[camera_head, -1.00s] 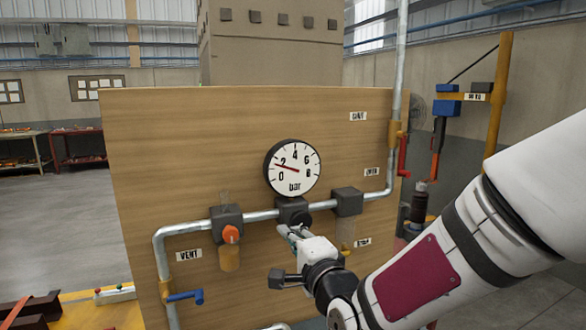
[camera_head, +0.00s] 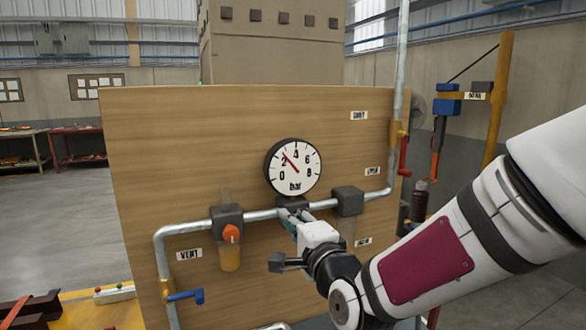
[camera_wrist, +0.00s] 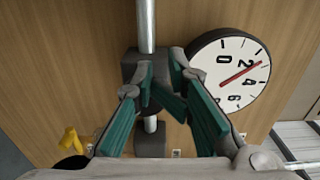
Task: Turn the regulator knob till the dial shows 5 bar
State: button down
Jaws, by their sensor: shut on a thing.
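The round white dial (camera_head: 292,167), marked 0 to 8 bar, is on the wooden panel; its red needle points between 2 and 4. It also shows at the upper right of the wrist view (camera_wrist: 232,75). The dark regulator block (camera_head: 288,202) sits on the pipe just below the dial and shows in the wrist view (camera_wrist: 133,66). My gripper (camera_head: 291,217) is at the front of this block. In the wrist view its teal-padded fingers (camera_wrist: 160,85) close around the regulator knob, which is mostly hidden between them.
A filter unit with an orange knob (camera_head: 231,233) hangs left of the regulator. Another dark block (camera_head: 347,201) is close on the right. A blue-handled valve (camera_head: 185,296) is lower left, and a red handle (camera_head: 403,155) is at the panel's right edge. Pipes run along the panel.

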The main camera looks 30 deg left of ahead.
jog(key=shift+r, duration=0.1)
dwell(0.3)
jog(key=p+v, duration=0.2)
jog(key=v, duration=0.4)
jog(key=shift+s, duration=0.25)
jog(key=shift+a, duration=0.15)
